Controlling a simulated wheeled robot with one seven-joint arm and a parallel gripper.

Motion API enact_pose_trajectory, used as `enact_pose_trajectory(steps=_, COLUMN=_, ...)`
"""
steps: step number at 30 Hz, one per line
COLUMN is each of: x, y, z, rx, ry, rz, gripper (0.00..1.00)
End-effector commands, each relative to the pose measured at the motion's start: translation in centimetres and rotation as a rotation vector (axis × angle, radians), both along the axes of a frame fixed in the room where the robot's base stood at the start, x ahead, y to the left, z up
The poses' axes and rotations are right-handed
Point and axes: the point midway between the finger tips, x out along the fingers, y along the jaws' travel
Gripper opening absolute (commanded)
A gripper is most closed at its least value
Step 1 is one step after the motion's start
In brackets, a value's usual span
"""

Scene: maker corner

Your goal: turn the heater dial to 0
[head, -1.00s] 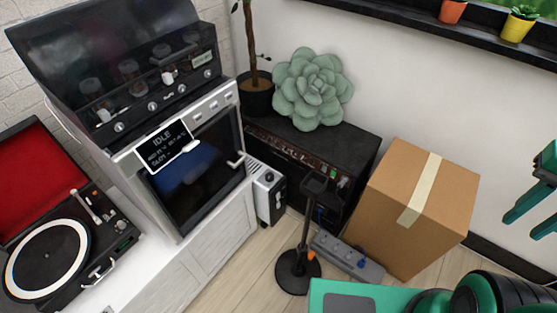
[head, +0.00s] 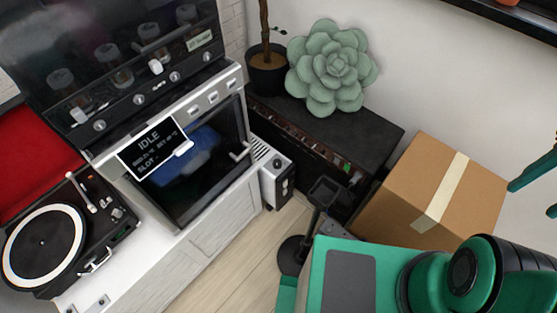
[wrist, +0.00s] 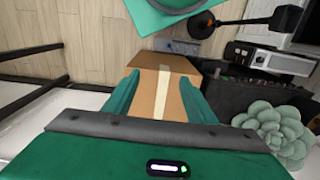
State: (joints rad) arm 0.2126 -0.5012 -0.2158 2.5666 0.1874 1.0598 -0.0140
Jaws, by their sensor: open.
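The heater appears to be the small white box with a black front (head: 276,183), on the floor between the oven cabinet and the black amplifier. A dark round knob, apparently its dial, shows near its top; its setting is too small to read. The heater also shows in the wrist view (wrist: 280,60), lying sideways at the upper right. My gripper (wrist: 160,82) is open and empty, its two green fingers spread in front of the cardboard box, well away from the heater.
A black stand (head: 292,252) rises from the floor in front of the heater. The amplifier (head: 375,130) with a plush succulent (head: 332,66) and a cardboard box (head: 440,190) stand to its right. The oven (head: 195,165) is on its left. Some floor (head: 250,285) is clear.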

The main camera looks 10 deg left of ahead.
Motion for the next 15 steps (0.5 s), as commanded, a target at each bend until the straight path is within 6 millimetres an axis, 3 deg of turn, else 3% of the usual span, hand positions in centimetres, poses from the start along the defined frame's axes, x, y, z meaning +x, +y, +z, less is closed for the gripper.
enact_pose_trajectory(steps=5, x=3.0, y=0.3, z=0.1, rx=-0.003, ry=-0.004, rz=0.011, gripper=0.50)
enact_pose_trajectory(steps=15, x=14.8, y=3.2, z=-1.7, rx=-0.011, ry=-0.016, rz=0.057, gripper=0.50)
